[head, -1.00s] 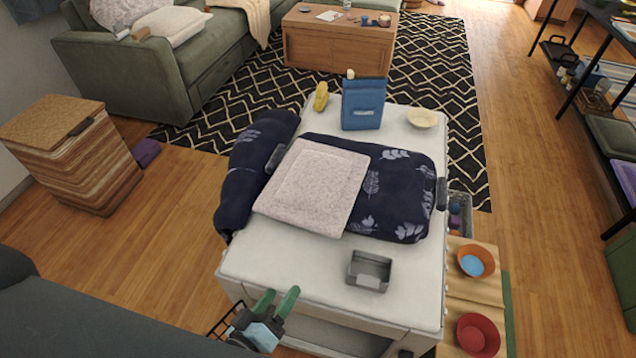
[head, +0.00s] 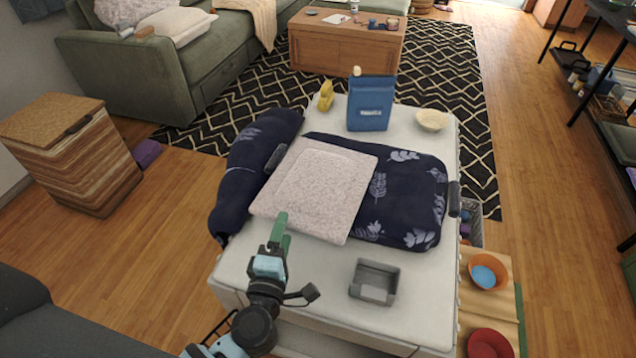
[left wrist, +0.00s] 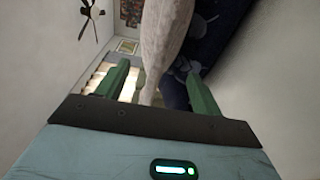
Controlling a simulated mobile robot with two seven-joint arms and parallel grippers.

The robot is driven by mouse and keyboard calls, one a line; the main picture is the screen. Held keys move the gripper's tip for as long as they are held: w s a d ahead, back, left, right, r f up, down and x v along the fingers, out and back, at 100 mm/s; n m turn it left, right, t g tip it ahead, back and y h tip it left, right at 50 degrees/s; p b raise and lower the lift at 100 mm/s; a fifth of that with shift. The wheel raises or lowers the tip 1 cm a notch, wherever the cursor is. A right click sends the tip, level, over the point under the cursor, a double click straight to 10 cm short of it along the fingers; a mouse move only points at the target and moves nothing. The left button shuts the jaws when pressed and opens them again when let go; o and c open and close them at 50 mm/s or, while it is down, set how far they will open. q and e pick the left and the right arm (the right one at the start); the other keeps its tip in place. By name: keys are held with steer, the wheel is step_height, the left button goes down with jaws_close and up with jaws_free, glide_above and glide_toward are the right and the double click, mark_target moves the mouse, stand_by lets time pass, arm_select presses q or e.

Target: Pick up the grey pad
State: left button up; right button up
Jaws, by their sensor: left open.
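The grey pad (head: 318,190) is a pale, speckled, square cushion. It lies on a dark blue leaf-patterned cushion (head: 400,205) on the white-topped table (head: 320,275). My left gripper (head: 280,232) is at the pad's near left edge, its green fingers reaching toward it. In the left wrist view the open left gripper (left wrist: 157,88) has the pad's edge (left wrist: 160,45) between its two fingers, with a visible gap beside it. My right gripper is not in view.
A grey open box (head: 375,281) stands on the table near its front. A blue bag (head: 371,103), a yellow item (head: 326,96) and a cream bowl (head: 432,120) stand at the back. A rolled dark blue cushion (head: 250,170) lies left of the pad.

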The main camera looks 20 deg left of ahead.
mark_target(291, 211)
arm_select(q)
steer(key=shift+w+a, duration=0.1)
steer(key=shift+w, duration=2.85)
steer(key=c, duration=0.8)
